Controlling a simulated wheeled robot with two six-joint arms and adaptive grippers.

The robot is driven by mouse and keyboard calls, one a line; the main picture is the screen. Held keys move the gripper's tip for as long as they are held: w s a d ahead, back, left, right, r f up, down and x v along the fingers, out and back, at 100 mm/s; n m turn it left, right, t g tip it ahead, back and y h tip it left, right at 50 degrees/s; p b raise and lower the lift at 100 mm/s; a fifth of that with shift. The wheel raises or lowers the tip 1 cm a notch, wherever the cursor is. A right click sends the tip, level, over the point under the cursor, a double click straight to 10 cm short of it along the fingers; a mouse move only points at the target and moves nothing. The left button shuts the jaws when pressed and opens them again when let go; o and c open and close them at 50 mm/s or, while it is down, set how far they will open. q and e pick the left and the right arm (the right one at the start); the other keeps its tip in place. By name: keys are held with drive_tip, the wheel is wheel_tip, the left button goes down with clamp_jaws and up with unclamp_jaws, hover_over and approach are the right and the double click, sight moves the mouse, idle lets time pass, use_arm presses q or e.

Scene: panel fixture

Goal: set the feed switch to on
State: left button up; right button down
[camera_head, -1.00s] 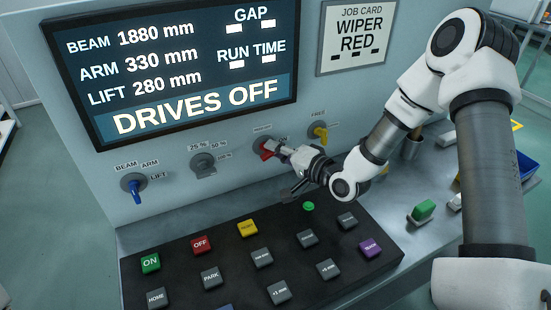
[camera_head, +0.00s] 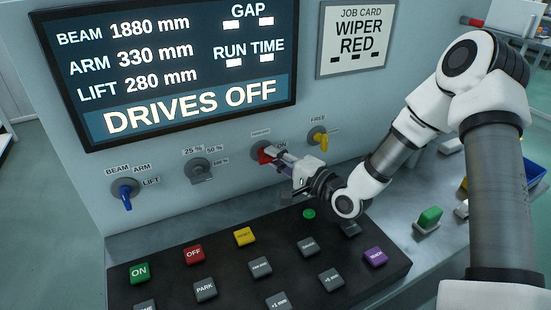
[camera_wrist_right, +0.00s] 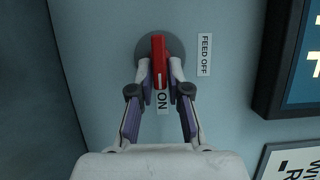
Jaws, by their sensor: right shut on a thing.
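The feed switch is a red handle (camera_head: 265,155) on a round grey base, on the upright panel below the screen. In the right wrist view the handle (camera_wrist_right: 159,62) lies lengthwise, with its white-marked end towards the ON label (camera_wrist_right: 162,102). The FEED OFF label (camera_wrist_right: 204,55) is to its right there. My right gripper (camera_head: 281,157) is at the switch. In the right wrist view its fingertips (camera_wrist_right: 160,76) are shut on the handle, one on each side. Part of the handle and base is hidden by the gripper in the head view. My left gripper is not in view.
A blue switch (camera_head: 125,194), a grey switch (camera_head: 200,169) and a yellow switch (camera_head: 319,138) share the panel. The screen (camera_head: 170,70) reads DRIVES OFF. A dark button console (camera_head: 375,287) lies below my right arm. A green block (camera_head: 430,217) stands at the right.

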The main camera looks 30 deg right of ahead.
drive_tip(key=c, duration=1.2)
unclamp_jaws()
drive_tip(key=shift+w, duration=0.1)
drive_tip(key=v, duration=0.7)
drive_tip(key=shift+s, duration=0.25)
drive_tip(key=shift+f, duration=0.1)
